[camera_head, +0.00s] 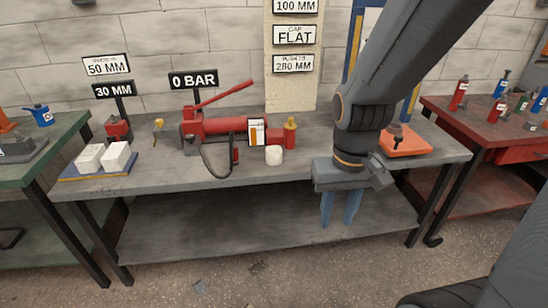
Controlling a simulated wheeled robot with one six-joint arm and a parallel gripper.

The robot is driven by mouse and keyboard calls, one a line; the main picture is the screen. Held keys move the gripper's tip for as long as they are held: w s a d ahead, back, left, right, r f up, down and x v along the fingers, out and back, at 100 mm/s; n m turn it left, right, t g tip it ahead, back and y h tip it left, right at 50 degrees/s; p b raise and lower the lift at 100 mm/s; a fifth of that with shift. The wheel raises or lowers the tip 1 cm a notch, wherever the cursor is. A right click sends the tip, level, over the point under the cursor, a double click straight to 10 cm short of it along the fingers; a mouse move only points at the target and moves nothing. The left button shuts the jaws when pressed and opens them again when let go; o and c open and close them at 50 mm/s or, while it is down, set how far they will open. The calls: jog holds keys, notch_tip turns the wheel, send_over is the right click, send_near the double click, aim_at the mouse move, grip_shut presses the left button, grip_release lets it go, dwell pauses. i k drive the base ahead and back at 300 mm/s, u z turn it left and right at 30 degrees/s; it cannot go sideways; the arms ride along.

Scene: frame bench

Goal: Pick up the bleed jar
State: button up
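A small white rounded jar (274,155), which looks like the bleed jar, stands upright near the front edge of the grey bench (200,178). It is in front of the red hand pump (222,128). My gripper (338,222) points down to the right of the jar, in front of the bench's front edge in the picture. Its two blue fingers are apart with nothing between them. The gripper does not touch the jar.
A red and yellow fitting (290,131) stands just behind the jar. A black hose (218,165) loops down to its left. White blocks (103,157) sit on a blue tray at left. An orange plate (404,142) lies at right, behind my arm.

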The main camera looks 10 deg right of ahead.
aim_at(273, 153)
jog(key=u, duration=0.5)
jog(key=i, duration=0.9)
jog(key=u, duration=0.05)
